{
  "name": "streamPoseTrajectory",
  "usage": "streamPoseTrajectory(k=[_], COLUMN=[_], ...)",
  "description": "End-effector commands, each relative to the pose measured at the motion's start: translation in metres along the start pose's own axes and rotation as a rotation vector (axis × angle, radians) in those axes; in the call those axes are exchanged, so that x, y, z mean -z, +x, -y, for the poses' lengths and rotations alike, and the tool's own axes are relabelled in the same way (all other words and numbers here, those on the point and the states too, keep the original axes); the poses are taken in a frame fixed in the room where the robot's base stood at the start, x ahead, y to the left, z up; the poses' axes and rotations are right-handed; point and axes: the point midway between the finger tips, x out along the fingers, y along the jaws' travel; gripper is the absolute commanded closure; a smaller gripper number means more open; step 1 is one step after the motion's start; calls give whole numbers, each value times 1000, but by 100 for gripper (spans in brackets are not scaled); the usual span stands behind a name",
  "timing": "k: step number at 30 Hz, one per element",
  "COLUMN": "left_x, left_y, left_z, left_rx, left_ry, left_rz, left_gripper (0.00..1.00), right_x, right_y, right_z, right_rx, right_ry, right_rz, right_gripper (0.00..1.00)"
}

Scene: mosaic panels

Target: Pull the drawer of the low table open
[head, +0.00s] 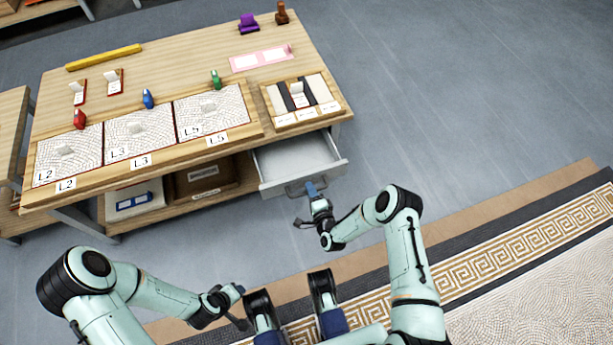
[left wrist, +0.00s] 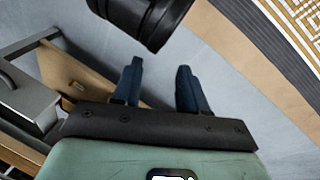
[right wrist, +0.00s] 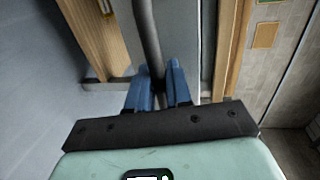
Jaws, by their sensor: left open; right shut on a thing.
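The low table (head: 190,72) is wooden and holds panels on its top. Its drawer (head: 292,160) is light grey and stands pulled out on the right side, with its empty-looking inside showing. My right gripper (head: 312,190) is at the drawer's front. In the right wrist view its blue fingers (right wrist: 158,90) are shut on the dark bar handle (right wrist: 147,40). My left gripper (head: 238,292) is away from the table, low in the head view. In the left wrist view its fingers (left wrist: 157,82) are apart with nothing between them.
Under the table, a shelf holds a brown box (head: 203,178) and a white bin (head: 134,200) left of the drawer. Several mosaic panels (head: 139,136) lie on top. Clear grey floor (head: 440,90) is at the right. A patterned rug (head: 520,240) lies in front.

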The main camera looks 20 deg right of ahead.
Motion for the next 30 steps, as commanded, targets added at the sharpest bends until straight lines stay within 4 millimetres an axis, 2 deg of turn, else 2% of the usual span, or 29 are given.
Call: streamPoseTrajectory(k=[3,7,20,21,22,23,30], left_x=[-11,-18,-22,-22,-22,-22,-21], left_y=[-10,-14,-15,-15,-15,-15,-15], left_z=[-4,-5,-5,-5,-5,-5,-5], left_rx=[-2,-3,-3,-3,-3,-3,-3], left_ry=[3,5,5,5,5,5,5], left_rz=[33,55,65,65,65,65,65], left_gripper=[57,57,57,57,57,57,57], right_x=[1,1,1,1,1,1,0], right_y=[-19,-30,-34,-34,-34,-34,-34], right_z=[-2,-4,-7,-7,-7,-7,-7], right_rx=[2,4,5,4,4,4,3], right_ry=[1,-1,-2,-2,-2,-2,-1], right_rz=[-2,-2,-1,-1,-1,-1,-1], right_gripper=[100,100,100,77,68,65,65])
